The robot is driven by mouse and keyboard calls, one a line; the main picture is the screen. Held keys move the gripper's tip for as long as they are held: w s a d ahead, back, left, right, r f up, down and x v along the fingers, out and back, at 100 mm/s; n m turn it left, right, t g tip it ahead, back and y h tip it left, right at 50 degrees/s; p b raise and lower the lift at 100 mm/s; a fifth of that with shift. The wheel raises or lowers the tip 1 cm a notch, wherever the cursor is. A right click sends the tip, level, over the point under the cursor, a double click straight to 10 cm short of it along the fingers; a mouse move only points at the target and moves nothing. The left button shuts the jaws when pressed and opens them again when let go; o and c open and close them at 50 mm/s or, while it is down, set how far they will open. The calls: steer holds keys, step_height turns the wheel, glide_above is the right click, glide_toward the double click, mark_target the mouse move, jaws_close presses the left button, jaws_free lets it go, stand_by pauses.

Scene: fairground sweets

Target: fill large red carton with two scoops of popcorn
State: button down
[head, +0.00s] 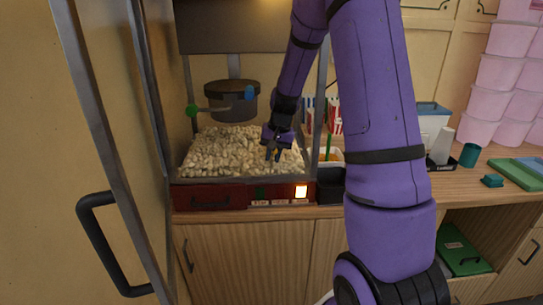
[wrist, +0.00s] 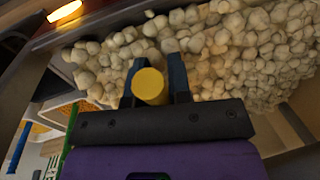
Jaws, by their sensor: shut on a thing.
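My gripper (head: 271,150) is inside the popcorn machine, low over the right part of the popcorn heap (head: 222,148). It is shut on a yellow round handle (wrist: 150,86), seen almost end-on between the two fingers in the wrist view. The handle looks like a scoop's, but the scoop's head is hidden, so I cannot tell whether it holds popcorn. The heap also shows beyond the fingers in the wrist view (wrist: 215,45). A red-and-white striped carton (head: 335,118) stands behind the machine's right side, partly hidden by my arm. Its size is unclear.
The machine's open door (head: 95,120) stands at the left. A dark kettle (head: 233,100) hangs above the heap. A metal post (head: 320,110) is close right of my gripper. A dark box (head: 330,186) sits beside the machine. Stacked pink tubs (head: 497,72) stand far right.

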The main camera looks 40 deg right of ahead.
steer(key=s+a+r, duration=0.3)
steer(key=s+a, duration=0.7)
steer(key=s, duration=0.5)
steer(key=shift+s+a+r, duration=0.2)
steer(key=shift+a, duration=0.05)
stand_by(0.3)
stand_by(0.4)
